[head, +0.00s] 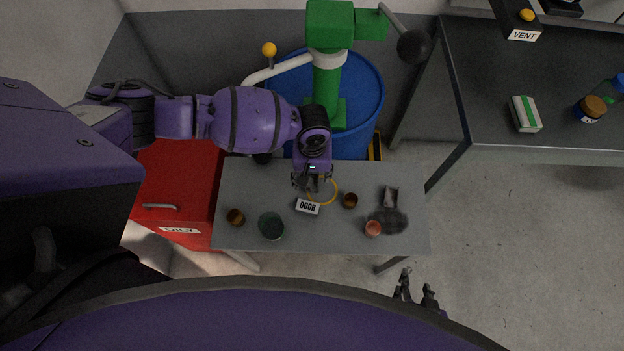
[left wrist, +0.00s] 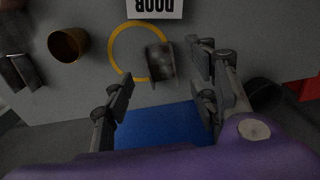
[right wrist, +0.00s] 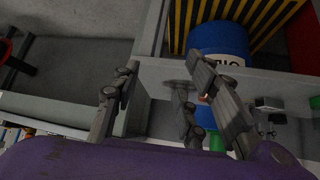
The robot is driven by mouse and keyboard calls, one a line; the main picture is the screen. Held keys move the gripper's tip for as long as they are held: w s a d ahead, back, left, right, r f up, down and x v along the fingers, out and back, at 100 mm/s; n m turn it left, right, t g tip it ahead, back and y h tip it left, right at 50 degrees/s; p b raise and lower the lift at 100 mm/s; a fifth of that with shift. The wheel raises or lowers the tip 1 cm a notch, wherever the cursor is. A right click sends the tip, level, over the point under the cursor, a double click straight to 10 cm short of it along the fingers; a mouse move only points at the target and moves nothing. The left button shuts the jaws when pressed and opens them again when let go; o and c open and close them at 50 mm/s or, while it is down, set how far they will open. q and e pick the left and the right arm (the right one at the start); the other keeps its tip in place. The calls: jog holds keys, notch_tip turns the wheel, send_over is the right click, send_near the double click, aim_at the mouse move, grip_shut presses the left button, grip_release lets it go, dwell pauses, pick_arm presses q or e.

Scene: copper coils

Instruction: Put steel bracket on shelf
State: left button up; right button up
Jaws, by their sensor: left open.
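A grey angled metal piece (head: 390,197), which looks like the steel bracket, lies on the right part of the small grey table (head: 240,180). It also shows at the left edge of the left wrist view (left wrist: 22,70). My left gripper (head: 313,184) is open above the table, left of the bracket and apart from it. My right gripper (head: 416,290) is open and empty in front of the table. I cannot tell which surface is the shelf.
A DOOR sign (head: 307,206), copper-coloured cups (head: 350,200), a dark green bowl (head: 271,226) and an orange cup (head: 373,229) crowd the table. A green post (head: 327,85) and blue barrel (head: 365,90) stand behind. A dark workbench (head: 490,80) is at right.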

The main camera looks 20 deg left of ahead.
aim_at(312, 185)
pick_arm(q)
notch_tip(312, 185, down, 3)
jog(key=shift+r, duration=0.1)
jog(key=shift+f, duration=0.35)
grip_shut()
pick_arm(e)
jog(key=shift+w+a+f, duration=0.1)
jog(key=shift+w+a, duration=0.1)
